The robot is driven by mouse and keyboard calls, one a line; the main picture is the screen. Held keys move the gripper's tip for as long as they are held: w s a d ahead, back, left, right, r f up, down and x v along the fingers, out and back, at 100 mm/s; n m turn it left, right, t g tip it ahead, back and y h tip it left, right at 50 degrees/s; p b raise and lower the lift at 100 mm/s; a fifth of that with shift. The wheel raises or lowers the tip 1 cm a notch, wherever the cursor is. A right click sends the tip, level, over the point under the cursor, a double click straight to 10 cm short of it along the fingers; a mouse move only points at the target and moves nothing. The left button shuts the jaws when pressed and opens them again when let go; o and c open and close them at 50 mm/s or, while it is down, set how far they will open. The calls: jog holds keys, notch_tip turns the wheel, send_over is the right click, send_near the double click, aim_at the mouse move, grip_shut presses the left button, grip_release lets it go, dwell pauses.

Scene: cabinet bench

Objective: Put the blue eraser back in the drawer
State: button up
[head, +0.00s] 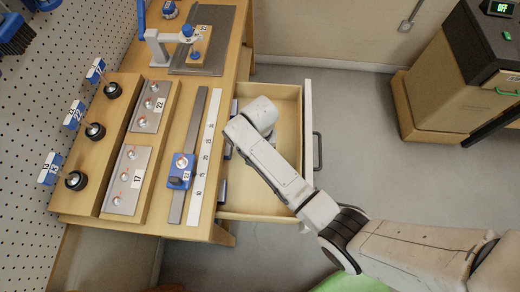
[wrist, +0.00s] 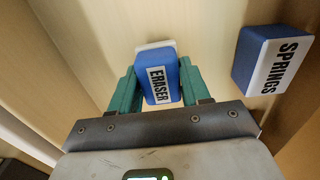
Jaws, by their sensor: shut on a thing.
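The blue eraser (wrist: 157,85), with a white label reading ERASER, is between the two teal fingers of my gripper (wrist: 157,76) in the wrist view. The fingers are shut on its sides. The wooden drawer (head: 308,130) stands pulled open on the right side of the bench in the head view. The end of my arm is over the drawer and hides the gripper and eraser from the head view. Pale wooden surfaces show around the eraser in the wrist view. I cannot tell whether the eraser touches the drawer floor.
A blue block labelled SPRINGS (wrist: 270,62) is right of the eraser in the wrist view. The bench top (head: 228,85) holds a white ruler (head: 206,150), a rail with a blue slider (head: 180,172), and several plates and knobs. A cabinet (head: 450,80) stands at the far right.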

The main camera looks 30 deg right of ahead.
jog(key=shift+f, duration=0.5)
jog(key=o, duration=1)
jog(key=shift+f, duration=0.1)
notch_tip(320, 180, up, 12)
jog(key=shift+r, duration=0.15)
jog(key=s+d+n, duration=0.2)
jog(key=s, duration=0.5)
jog(key=s+d+n, duration=0.2)
jog(key=s+d, duration=0.1)
jog(key=s, duration=0.5)
jog(key=s+d+n+t, duration=0.1)
jog(key=s+d+n, duration=0.1)
jog(key=s, duration=0.6)
jog(key=shift+d+r, duration=0.1)
jog(key=shift+d, duration=0.35)
